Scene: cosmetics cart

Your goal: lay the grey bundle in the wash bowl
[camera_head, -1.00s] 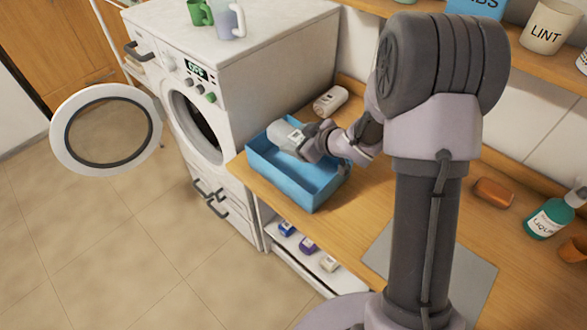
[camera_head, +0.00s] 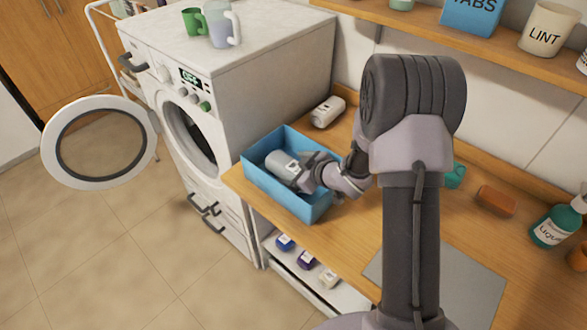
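The grey bundle (camera_head: 281,164) is a rolled, light grey shape with a paler patch near my gripper. It lies tilted inside the blue, open-topped wash bowl (camera_head: 284,197), within the level of its walls. My gripper (camera_head: 300,174) reaches over the bowl's right side and is shut on the right end of the bundle. The fingertips are partly hidden, and I cannot tell whether the bundle touches the bowl's floor.
A washing machine (camera_head: 262,78) with its round door (camera_head: 97,143) open stands left of the wooden counter. A white bottle (camera_head: 328,111) lies behind the bowl. A brown bar (camera_head: 495,200), a teal cup (camera_head: 455,176) and a liquid bottle (camera_head: 556,222) are at right.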

